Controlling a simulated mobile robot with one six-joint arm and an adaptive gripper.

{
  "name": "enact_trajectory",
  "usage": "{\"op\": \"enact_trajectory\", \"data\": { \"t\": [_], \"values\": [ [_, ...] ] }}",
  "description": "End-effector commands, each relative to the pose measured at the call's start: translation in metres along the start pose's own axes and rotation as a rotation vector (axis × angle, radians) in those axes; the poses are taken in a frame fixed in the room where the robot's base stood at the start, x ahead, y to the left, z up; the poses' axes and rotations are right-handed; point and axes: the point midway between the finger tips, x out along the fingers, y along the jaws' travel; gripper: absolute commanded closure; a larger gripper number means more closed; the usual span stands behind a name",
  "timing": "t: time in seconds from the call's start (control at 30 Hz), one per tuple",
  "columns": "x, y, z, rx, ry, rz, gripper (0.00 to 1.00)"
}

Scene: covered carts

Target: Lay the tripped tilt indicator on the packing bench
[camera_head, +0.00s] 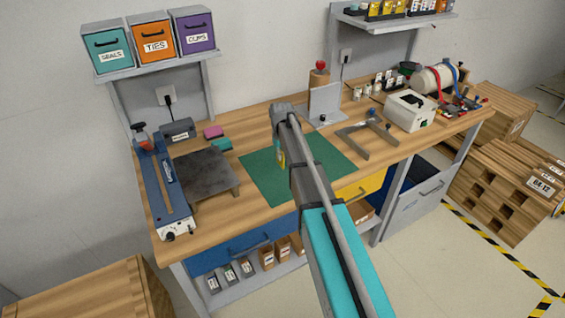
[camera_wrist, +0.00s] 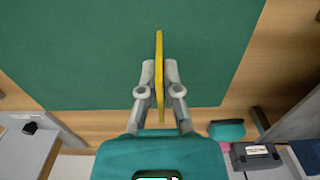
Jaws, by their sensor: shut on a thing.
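My gripper (camera_wrist: 158,72) is shut on a thin yellow piece, the tilt indicator (camera_wrist: 159,50), seen edge-on between the two fingers in the wrist view. In the head view the indicator (camera_head: 281,159) shows as a small yellow upright patch beside my arm, over the green mat (camera_head: 258,183). Its face is not visible, so whether it is tripped cannot be told. The packing bench (camera_head: 255,120) has a wooden top with the mat at its middle. Whether the indicator touches the mat is unclear.
A dark plate (camera_head: 205,172) and a blue sealer (camera_head: 165,190) stand left of the mat. Pink and teal blocks (camera_head: 221,144) lie behind the plate. Much of the mat is bare.

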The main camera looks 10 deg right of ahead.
Motion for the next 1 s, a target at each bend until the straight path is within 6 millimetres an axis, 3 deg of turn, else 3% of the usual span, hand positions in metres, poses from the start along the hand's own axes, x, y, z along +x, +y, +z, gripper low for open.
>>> {"op": "enact_trajectory", "data": {
  "t": [0.03, 0.2, 0.93, 1.0],
  "values": [
    [0.009, 0.000, 0.000, 0.000, 0.000, 0.000, 1.00],
    [0.016, 0.000, 0.000, 0.001, 0.000, 0.000, 1.00],
    [0.024, 0.001, 0.001, 0.002, 0.000, 0.000, 1.00],
    [0.022, 0.001, 0.001, 0.002, 0.000, 0.000, 0.82]
  ]
}}
